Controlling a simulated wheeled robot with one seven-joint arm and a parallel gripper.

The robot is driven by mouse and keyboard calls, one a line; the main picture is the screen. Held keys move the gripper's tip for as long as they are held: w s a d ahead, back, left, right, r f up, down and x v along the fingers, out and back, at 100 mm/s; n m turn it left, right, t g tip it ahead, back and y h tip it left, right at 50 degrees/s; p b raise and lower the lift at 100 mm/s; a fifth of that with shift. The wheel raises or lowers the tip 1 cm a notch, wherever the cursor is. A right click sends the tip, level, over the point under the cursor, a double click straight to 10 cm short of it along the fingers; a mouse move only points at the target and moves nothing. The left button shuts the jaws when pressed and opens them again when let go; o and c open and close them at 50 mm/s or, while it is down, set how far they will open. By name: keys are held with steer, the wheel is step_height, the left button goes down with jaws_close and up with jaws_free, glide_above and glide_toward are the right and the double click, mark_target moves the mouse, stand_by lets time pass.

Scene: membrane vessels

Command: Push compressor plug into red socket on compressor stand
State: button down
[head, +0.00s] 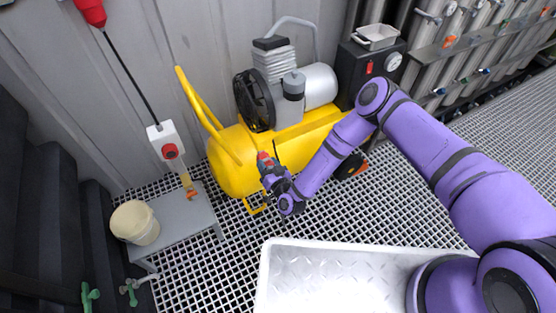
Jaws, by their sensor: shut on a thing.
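The red round socket (171,151) is on the front of a white box (162,136), which stands against the wall above a grey bench. My gripper (265,164) is in front of the yellow compressor (232,167), to the right of the socket and apart from it. It is shut on a small red piece, which looks like the compressor plug (263,156). A thin dark line, perhaps its cable, rises beside the gripper. The plug's front and how it sits between the fingers are too small to tell.
A cream bucket (135,223) and a small orange-and-tan item (189,187) are on the grey bench (180,221). A black cable runs from the white box up to a red fitting (91,12). Grated floor lies in front.

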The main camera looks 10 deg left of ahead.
steer(key=s+a+m, duration=0.1)
steer(key=s+a, duration=0.7)
steer(key=a, duration=0.4)
steer(key=s+a+r+m, duration=0.1)
steer(key=s+a, duration=0.7)
steer(key=a, duration=0.5)
steer(key=shift+s+r, duration=0.3)
steer(key=shift+s, duration=0.1)
steer(key=shift+s+f, duration=0.1)
